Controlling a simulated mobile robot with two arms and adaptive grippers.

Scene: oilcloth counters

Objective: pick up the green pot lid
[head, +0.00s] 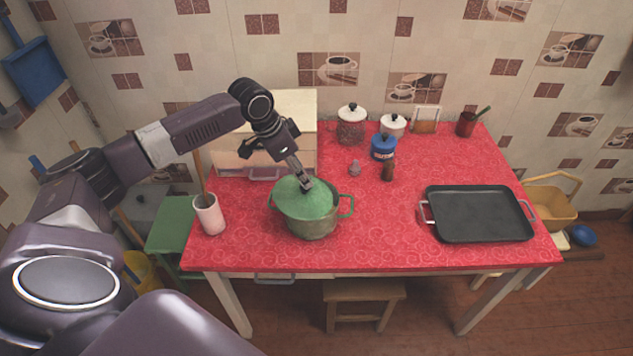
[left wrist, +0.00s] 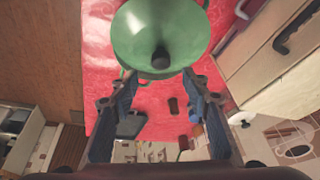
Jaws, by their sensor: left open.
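The green pot lid (head: 292,205) rests on a green pot (head: 313,229) with two side handles, at the front left of the red table. In the left wrist view the lid (left wrist: 135,35) fills the top middle, and its dark round knob (left wrist: 161,58) faces me. My left gripper (head: 305,185) comes down over the lid from behind. In the left wrist view its fingers (left wrist: 161,76) are spread open, one to each side of the knob and slightly below it in the picture. Nothing is held. In the head view the fingers hide the knob. My right gripper is not in view.
A white cup (head: 209,217) with a wooden utensil stands left of the pot. A wooden box (head: 295,110) is behind it. Jars (head: 351,130), a blue canister (head: 384,148) and a brown shaker (head: 388,171) stand farther back. A black tray (head: 480,214) lies at right; the table between is clear.

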